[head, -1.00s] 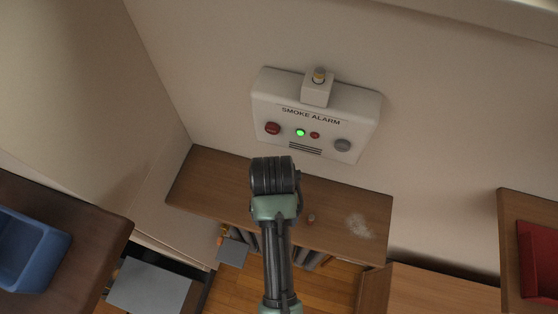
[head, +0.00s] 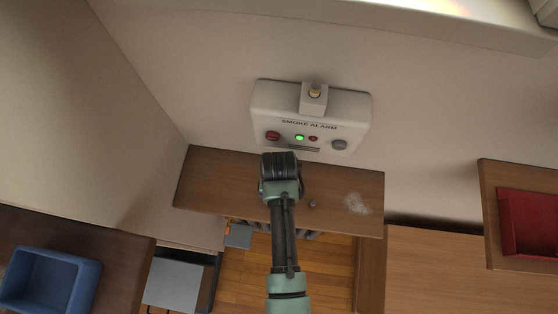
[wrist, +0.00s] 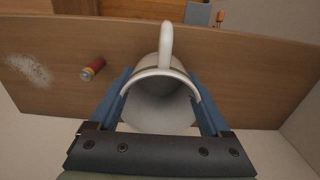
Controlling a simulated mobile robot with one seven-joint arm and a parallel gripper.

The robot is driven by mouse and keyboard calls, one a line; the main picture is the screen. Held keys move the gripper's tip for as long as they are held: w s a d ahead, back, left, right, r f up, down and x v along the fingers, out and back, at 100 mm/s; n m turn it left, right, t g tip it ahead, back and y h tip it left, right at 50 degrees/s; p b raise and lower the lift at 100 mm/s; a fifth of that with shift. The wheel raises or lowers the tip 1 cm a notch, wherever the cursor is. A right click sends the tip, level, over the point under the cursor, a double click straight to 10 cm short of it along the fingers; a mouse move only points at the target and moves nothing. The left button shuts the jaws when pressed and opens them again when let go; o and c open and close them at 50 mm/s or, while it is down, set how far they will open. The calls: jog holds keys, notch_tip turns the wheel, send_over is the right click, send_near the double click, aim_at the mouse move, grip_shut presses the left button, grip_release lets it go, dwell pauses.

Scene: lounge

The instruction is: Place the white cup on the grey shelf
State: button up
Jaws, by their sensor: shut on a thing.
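The white cup (wrist: 158,112) shows in the wrist view, its handle towards the top of the picture. My gripper (wrist: 161,92) has its blue fingers on both sides of the cup and is shut on it. Behind the cup is a brown wooden surface (wrist: 255,75); I cannot tell whether the cup touches it. In the head view my arm reaches over this brown surface (head: 225,180) and hides the gripper and cup. A flat grey top (head: 174,282), perhaps the grey shelf, is at lower left. A smaller grey panel (head: 238,236) shows nearer the middle.
A small red cylinder (wrist: 92,69) and a whitish patch (wrist: 28,70) are on the brown surface. A smoke alarm (head: 311,117) is on the wall behind. A blue bin (head: 50,281) stands on dark wood at lower left, a red tray (head: 528,222) at right. Floor (head: 328,270) shows below.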

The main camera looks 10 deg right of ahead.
jog(key=shift+f, duration=0.95)
jog(key=shift+w+f, duration=0.1)
jog(key=o, duration=1.4)
